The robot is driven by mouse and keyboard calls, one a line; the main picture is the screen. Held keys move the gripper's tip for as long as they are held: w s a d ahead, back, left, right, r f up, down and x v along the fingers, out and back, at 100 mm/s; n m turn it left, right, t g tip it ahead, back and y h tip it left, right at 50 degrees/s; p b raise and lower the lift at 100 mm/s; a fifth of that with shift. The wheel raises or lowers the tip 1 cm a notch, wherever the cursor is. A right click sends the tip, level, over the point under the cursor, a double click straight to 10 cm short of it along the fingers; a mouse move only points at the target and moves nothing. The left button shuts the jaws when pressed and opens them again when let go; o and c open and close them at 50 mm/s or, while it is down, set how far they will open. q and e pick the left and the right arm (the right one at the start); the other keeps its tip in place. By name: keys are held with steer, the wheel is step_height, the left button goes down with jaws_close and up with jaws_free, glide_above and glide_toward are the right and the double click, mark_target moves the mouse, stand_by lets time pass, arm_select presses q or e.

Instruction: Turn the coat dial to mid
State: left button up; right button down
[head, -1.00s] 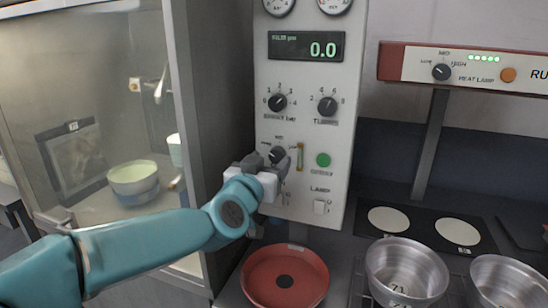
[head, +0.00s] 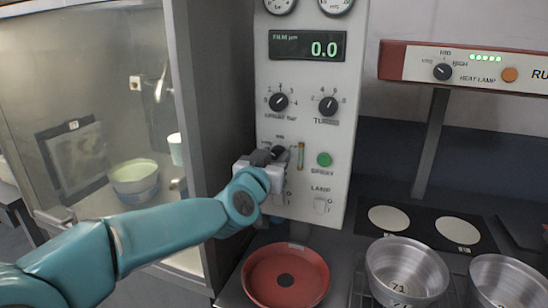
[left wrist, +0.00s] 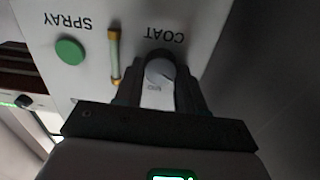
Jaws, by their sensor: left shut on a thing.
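The coat dial (head: 280,151) is a small dark knob on the pale control panel, below the pressure and timer knobs. My left gripper (head: 268,157) is at the panel with its fingers around this dial, shut on it. In the left wrist view, the dial (left wrist: 160,72) shows as a grey round face between the two dark fingers (left wrist: 160,90). The label COAT appears upside down there. The fingers hide much of the dial's scale, and I cannot tell which mark it points to. My right gripper is not in view.
A green spray button (head: 323,159) and a lamp switch (head: 321,205) are right of the dial. A small glass tube (head: 301,156) stands close beside it. Below are a red round pan (head: 252,291) and metal bowls (head: 405,259). A glass-fronted booth (head: 90,55) is at left.

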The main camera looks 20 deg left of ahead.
arm_select(q)
steer(key=shift+r+m+p, duration=0.25)
steer(key=shift+m+p, duration=0.85)
steer(key=m+p, duration=0.2)
steer(key=shift+m, duration=0.4)
steer(key=m+p, duration=0.2)
steer(key=m, duration=0.1)
steer(key=shift+d+f, duration=0.1)
steer(key=shift+f, duration=0.05)
steer(key=shift+f+m+p, duration=0.1)
steer(key=shift+m+p, duration=0.45)
steer(key=shift+m, duration=1.15)
steer(key=o, duration=1)
steer(key=shift+d, duration=0.1)
steer(key=shift+s, duration=0.1)
